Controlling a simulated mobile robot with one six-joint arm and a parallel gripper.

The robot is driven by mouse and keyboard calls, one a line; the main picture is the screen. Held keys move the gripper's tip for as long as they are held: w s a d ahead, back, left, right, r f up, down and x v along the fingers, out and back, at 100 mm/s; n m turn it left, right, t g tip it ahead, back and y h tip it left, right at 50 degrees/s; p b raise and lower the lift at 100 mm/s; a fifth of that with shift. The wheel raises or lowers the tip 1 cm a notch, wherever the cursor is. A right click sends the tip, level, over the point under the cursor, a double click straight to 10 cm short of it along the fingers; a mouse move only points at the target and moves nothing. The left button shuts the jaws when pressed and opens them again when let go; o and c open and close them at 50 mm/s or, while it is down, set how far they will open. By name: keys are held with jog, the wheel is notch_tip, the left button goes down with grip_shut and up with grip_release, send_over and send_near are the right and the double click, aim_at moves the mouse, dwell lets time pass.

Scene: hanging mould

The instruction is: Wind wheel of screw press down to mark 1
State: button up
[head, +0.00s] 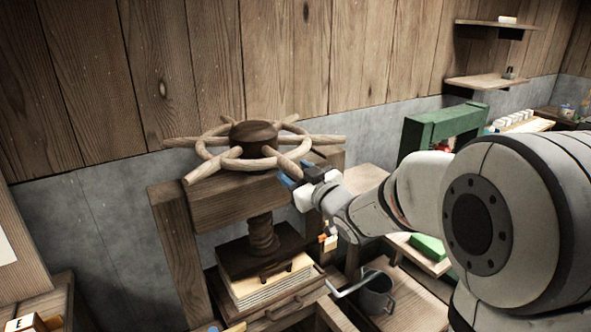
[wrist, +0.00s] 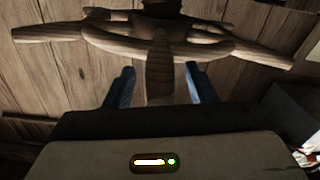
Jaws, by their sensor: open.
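The wooden wheel (head: 215,160) of the screw press lies level on top of the press, with a dark hub and several handles sticking out past its rim. Below the beam (head: 235,202), the wooden screw (head: 262,236) runs down to a dark pressing plate (head: 240,258) over a pale stack (head: 270,287). My gripper (head: 286,180) is at the wheel's near right side. In the wrist view, my gripper's blue fingers (wrist: 160,86) are open, one on each side of a wheel handle (wrist: 159,65), with gaps visible. I cannot make out mark 1.
A small orange and pale item (head: 328,241) shows beside the right post, too small to read. A green frame (head: 420,135) stands behind my arm. The plank wall is behind the wheel.

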jog(key=shift+w+a, duration=0.15)
jog(key=shift+w, duration=0.05)
grip_shut()
dwell(0.5)
